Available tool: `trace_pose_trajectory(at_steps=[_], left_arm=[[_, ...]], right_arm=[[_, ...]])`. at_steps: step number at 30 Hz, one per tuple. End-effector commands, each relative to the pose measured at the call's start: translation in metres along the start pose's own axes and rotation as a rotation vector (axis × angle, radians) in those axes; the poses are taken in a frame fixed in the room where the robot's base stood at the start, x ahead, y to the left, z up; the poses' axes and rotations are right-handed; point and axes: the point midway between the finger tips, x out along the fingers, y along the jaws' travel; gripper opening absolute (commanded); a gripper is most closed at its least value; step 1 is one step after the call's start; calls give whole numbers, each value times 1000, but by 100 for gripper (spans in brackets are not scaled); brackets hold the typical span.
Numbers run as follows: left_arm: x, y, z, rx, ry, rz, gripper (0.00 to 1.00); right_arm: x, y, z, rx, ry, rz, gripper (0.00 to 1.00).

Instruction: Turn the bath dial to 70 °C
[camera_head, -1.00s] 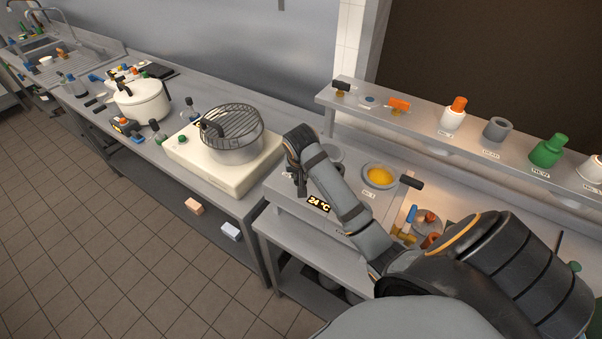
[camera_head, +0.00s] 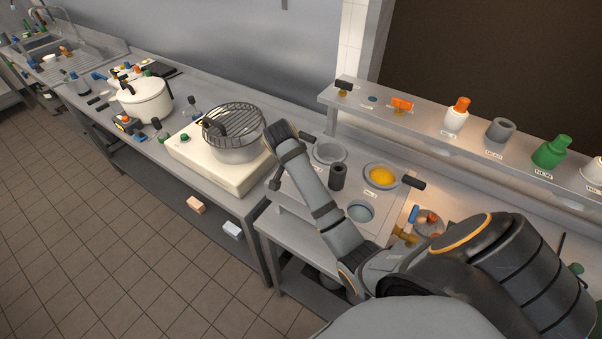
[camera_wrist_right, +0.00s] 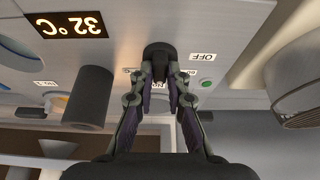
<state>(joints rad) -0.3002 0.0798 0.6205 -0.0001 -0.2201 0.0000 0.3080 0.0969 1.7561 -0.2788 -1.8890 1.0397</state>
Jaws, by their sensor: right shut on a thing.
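The bath is a grey box (camera_head: 294,199) with round wells in its top. Its lit display (camera_wrist_right: 66,32) reads 32 °C, upside down in the right wrist view; my arm hides it in the head view. The dark dial (camera_wrist_right: 158,52) sits between the fingertips of my right gripper (camera_wrist_right: 159,76), which is shut on it. An OFF label (camera_wrist_right: 203,57) shows beside the dial. In the head view my right arm crosses the bath, and the dial cannot be made out. My left gripper is not in view.
A dark upright cylinder (camera_head: 338,177) stands on the bath, close to the gripper in the wrist view (camera_wrist_right: 88,98). One well holds yellow liquid (camera_head: 382,174). A pot with a wire rack (camera_head: 234,125) stands left on a cream unit (camera_head: 205,163). A shelf with bottles (camera_head: 430,117) runs behind.

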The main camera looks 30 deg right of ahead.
Motion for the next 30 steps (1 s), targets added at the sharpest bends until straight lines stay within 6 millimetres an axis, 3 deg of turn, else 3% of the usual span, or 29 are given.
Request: trace_pose_trajectory(at_steps=[12,13,18,30], left_arm=[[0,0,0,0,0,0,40],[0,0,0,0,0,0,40],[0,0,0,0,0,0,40],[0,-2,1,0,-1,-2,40]], right_arm=[[-1,-1,-2,7,4,0,0],[-1,-1,-2,7,5,0,16],[-1,0,-1,6,3,0,38],[0,1,-1,-68,2,-29,38]])
